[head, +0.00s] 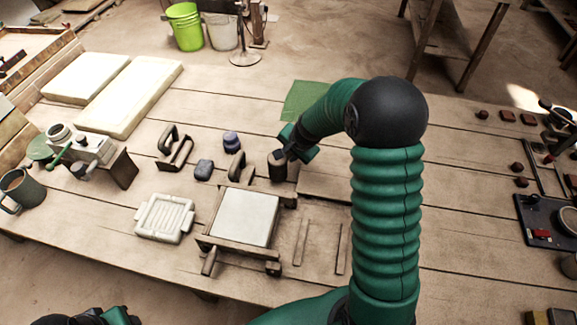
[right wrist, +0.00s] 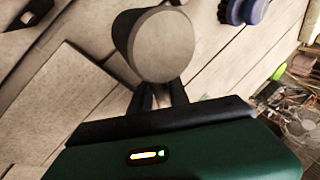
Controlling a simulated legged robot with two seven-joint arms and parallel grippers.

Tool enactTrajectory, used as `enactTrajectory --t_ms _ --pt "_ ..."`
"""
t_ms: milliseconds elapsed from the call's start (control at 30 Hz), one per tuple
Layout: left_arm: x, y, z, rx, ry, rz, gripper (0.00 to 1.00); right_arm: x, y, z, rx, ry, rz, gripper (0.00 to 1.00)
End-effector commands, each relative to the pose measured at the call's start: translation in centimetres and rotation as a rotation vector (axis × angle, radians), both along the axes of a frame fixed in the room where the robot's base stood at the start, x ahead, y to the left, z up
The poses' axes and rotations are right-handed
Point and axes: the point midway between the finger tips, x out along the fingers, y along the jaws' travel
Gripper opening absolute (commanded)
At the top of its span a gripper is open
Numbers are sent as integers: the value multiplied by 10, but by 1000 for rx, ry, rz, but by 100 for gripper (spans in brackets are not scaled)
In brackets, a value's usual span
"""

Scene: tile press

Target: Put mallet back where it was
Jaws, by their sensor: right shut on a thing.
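The mallet shows in the head view as a dark brown cylinder (head: 278,170) behind the wooden press frame (head: 204,240). In the right wrist view its round, pale end face (right wrist: 167,45) fills the top middle. My right gripper (head: 288,150) is shut on the mallet; its dark fingers (right wrist: 158,97) meet it just below that face. Whether the mallet touches the table or hangs a little above it, I cannot tell. A pale slab (head: 245,218) lies in the frame. Only a bit of my left arm shows at the bottom left edge; its gripper is out of view.
A green mat (head: 302,101) lies behind.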

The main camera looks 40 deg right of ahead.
Motion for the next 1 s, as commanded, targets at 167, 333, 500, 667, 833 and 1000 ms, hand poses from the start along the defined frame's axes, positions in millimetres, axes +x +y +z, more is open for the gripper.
enactTrajectory --t_ms 167,333,500,667,833,1000 --pt "0 1 -10 0 0 2 42 -1 1 -32 2 2 1 0" --pt "0 1 -9 0 1 2 42 1 -2 -35 4 -2 1 0" --pt "0 0 -10 0 0 1 42 0 -2 -36 5 0 2 29" --pt "0 0 -10 0 0 1 42 0 -1 -35 3 0 1 31" --pt "0 1 -9 0 0 1 42 0 0 -34 2 1 2 31" --pt "0 0 -5 0 0 1 42 -6 -1 -21 3 -1 2 31"
